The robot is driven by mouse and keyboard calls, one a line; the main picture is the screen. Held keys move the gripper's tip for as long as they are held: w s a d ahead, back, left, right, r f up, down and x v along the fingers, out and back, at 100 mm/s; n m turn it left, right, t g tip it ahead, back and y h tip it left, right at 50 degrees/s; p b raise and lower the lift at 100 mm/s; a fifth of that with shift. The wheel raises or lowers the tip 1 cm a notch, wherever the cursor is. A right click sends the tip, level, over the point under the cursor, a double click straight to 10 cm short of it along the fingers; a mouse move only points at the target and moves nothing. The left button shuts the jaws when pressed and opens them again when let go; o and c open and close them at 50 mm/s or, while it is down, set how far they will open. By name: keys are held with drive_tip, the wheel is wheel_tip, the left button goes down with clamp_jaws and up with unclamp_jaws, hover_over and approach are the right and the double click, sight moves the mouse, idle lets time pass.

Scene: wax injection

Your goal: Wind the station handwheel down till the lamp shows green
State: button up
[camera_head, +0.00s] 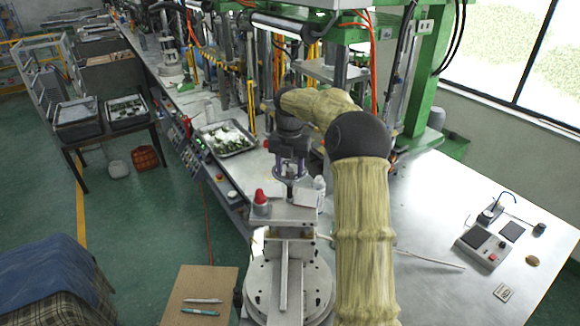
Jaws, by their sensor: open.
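My gripper (290,163) points down at the end of my yellow-sleeved arm, over the station (287,213) in the middle of the view. Its jaws are open. Directly under it is a pale round part with a dark post below, perhaps the handwheel (291,174); my gripper hides much of it, and I cannot tell whether they touch. A red-topped grey piece (262,203) stands on the station's left side. It may be the lamp; I see no green light on it. A small white bottle (319,190) stands at the station's right.
A tray of green and white pieces (227,139) lies on the bench behind left. A control box (481,250) with a red button is at right, beyond a thin rod (430,259). A brown board (190,280) with pens is front left.

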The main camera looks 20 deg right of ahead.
clamp_jaws()
